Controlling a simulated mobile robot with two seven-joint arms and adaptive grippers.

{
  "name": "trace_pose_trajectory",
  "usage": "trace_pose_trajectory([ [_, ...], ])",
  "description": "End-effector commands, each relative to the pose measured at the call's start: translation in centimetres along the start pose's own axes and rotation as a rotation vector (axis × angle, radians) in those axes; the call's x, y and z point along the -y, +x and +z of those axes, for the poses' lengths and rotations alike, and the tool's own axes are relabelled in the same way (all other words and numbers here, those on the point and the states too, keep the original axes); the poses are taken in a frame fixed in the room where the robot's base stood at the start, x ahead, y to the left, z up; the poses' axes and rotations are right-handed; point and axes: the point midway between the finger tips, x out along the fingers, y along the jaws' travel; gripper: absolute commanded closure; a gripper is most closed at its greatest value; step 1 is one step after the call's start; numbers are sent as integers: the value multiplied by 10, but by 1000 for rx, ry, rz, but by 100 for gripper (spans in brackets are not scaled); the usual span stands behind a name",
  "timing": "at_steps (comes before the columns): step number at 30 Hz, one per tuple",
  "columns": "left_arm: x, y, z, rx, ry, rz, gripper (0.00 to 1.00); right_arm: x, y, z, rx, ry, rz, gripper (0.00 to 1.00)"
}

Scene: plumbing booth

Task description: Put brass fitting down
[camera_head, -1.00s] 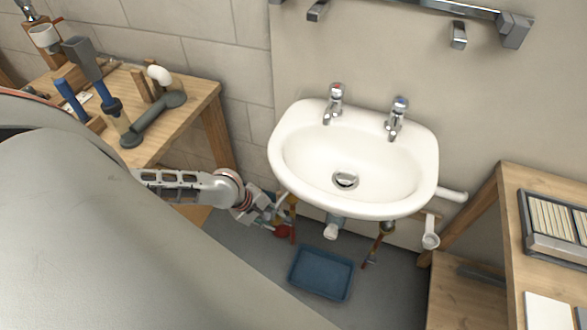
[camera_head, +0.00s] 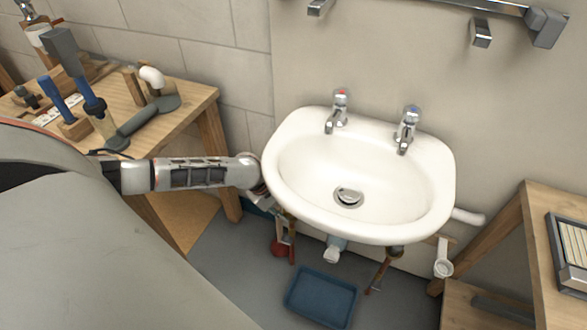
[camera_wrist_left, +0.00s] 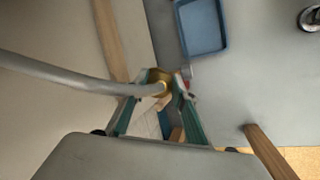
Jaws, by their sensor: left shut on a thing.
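In the left wrist view the brass fitting (camera_wrist_left: 158,76) sits between the two green fingers of my left gripper (camera_wrist_left: 160,86), which is shut on it. A long grey pipe or hose (camera_wrist_left: 75,75) runs from the left edge to the fitting and overlaps it; whether they are joined I cannot tell. In the head view my left gripper (camera_head: 268,200) is low beside the left underside of the white sink (camera_head: 300,190), partly hidden by its rim. The fitting cannot be made out there. My right gripper is not in view.
A blue tray (camera_head: 322,298) lies on the grey floor under the sink; it also shows in the wrist view (camera_wrist_left: 203,50). Copper pipes (camera_head: 383,270) and a white trap (camera_head: 335,250) hang below the sink. Wooden benches stand left (camera_head: 190,100) and right (camera_head: 535,240).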

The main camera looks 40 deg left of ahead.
Motion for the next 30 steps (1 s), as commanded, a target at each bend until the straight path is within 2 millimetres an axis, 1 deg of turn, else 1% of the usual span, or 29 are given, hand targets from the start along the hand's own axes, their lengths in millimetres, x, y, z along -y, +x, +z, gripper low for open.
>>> trace_pose_trajectory([
  [1,-2,2,-2,10,-10,-21,98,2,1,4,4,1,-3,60],
  [10,-14,6,-8,103,-88,-214,98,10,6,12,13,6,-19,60],
  [17,-23,7,-13,171,-147,-352,98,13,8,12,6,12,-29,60],
  [20,-26,5,-14,192,-163,-394,98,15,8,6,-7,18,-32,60],
  [21,-21,11,-15,193,-164,-400,98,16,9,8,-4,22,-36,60],
  [22,-19,14,-16,192,-164,-399,98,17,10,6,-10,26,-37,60],
  [27,-22,16,-17,189,-159,-389,98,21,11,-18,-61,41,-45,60],
  [30,-24,14,-17,188,-158,-386,98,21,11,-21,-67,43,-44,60],
])
